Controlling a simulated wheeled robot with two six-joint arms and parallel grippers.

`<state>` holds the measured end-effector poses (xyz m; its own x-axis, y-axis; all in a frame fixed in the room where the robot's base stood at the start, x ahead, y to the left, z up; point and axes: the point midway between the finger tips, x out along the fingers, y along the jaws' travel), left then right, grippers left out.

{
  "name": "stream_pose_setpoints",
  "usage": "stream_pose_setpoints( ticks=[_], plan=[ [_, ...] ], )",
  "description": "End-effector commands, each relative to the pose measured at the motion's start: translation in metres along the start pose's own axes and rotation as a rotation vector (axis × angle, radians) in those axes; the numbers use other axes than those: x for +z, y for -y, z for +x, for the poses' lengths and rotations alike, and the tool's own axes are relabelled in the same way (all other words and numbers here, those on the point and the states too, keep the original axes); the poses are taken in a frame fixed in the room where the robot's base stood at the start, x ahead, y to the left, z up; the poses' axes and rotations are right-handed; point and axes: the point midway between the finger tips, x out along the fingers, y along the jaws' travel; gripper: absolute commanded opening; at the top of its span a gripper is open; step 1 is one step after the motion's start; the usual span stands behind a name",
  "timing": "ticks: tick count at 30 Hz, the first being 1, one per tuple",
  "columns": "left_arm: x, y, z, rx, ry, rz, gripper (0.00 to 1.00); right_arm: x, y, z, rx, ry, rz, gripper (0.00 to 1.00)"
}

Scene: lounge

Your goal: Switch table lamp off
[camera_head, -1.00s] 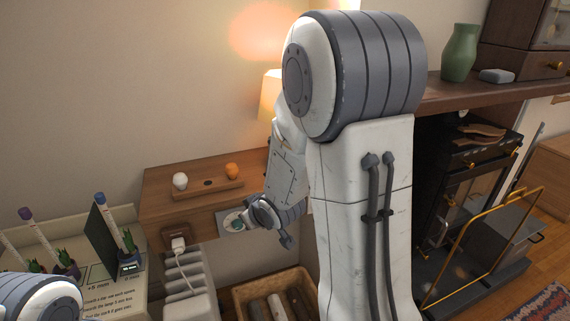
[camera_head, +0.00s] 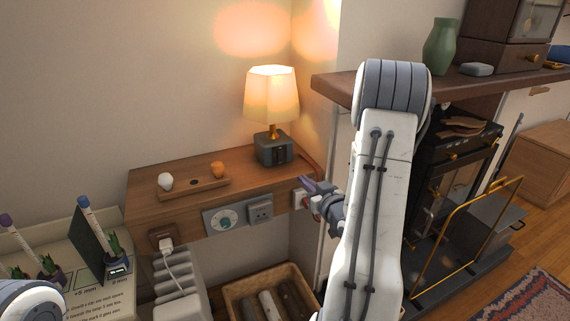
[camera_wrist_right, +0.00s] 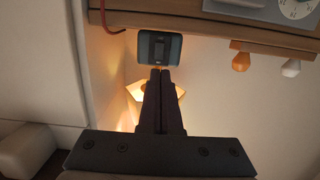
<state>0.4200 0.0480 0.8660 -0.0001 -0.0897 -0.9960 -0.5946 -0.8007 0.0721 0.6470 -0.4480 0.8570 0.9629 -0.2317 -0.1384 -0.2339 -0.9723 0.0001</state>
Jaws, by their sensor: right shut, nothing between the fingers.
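The table lamp (camera_head: 272,98) stands lit on the right part of the wooden wall shelf (camera_head: 215,165). Its shade glows warm and its dark grey box base (camera_head: 262,150) has a dark switch-like part (camera_head: 281,154) on the front. In the right wrist view the picture is upside down: the base (camera_wrist_right: 174,46) shows a dark rocker-like part (camera_wrist_right: 158,46), just beyond the fingertips, and the shade (camera_wrist_right: 134,91) is partly hidden by the fingers. My right gripper (camera_head: 304,182) is shut and empty, in front of the shelf's right end, below and right of the base; its fingers also show in the wrist view (camera_wrist_right: 160,72).
A tray (camera_head: 205,188) with two bulb-shaped items lies on top. A basket (camera_head: 236,287) stands below. The mantel (camera_head: 335,90) juts out at right.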

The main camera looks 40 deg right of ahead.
Motion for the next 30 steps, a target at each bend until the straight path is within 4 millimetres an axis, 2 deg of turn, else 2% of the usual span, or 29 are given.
stream_pose_setpoints(
  ticks=[5, 12, 18, 24, 30],
  plan=[
    [0.000, 0.000, -0.001, 0.000, 0.000, 0.000, 0.50, 0.000, 0.002, 0.025, -0.005, 0.000, -0.002, 0.00],
    [0.000, 0.000, -0.003, 0.000, 0.000, 0.000, 0.50, 0.000, 0.002, 0.077, -0.004, -0.001, -0.001, 0.00],
    [0.000, 0.000, -0.005, 0.000, 0.000, 0.000, 0.50, 0.000, 0.002, 0.114, -0.003, 0.000, -0.001, 0.00],
    [0.000, 0.000, -0.005, 0.000, 0.000, 0.000, 0.50, 0.001, 0.001, 0.133, -0.001, 0.002, 0.000, 0.00],
    [0.000, 0.000, -0.005, 0.000, 0.000, 0.000, 0.50, 0.000, 0.001, 0.137, 0.000, 0.001, 0.000, 0.00]
  ],
)
